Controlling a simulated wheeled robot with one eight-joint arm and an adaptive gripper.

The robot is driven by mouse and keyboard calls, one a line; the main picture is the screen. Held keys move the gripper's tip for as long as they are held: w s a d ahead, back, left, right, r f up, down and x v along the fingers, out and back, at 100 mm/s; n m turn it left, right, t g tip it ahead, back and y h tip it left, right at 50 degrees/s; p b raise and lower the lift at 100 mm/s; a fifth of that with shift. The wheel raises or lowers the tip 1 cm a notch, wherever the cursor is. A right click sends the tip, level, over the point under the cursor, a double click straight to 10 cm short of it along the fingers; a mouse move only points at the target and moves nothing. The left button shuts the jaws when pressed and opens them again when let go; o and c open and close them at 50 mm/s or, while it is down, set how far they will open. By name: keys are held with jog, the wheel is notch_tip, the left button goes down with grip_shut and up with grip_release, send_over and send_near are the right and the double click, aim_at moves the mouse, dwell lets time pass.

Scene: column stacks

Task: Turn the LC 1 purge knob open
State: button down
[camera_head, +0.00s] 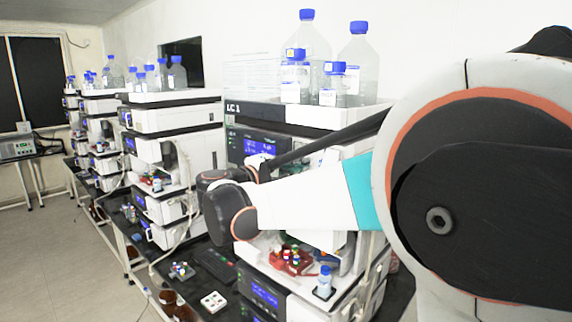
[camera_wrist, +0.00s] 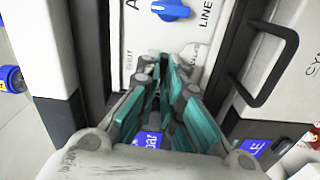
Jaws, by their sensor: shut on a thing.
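In the wrist view my gripper (camera_wrist: 162,68) has its teal-padded fingers close together against a pale panel (camera_wrist: 190,50). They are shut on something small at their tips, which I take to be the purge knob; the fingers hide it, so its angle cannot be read. The word SHUT is printed on the panel just left of the fingertips. In the head view the LC 1 stack (camera_head: 232,107) stands behind my arm, with a lit blue display (camera_head: 262,148). My arm hides most of the gripper and the knob there.
A blue knob (camera_wrist: 172,10) near the word LINE sits on the panel above the fingertips. A dark bar handle (camera_wrist: 275,62) stands out at the right. Bottles (camera_head: 358,62) stand on top of the stack, and a red tray (camera_head: 291,260) holds small vials below my arm.

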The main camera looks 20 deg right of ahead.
jog(key=c, duration=1.7)
grip_release()
jog(key=shift+a, duration=0.1)
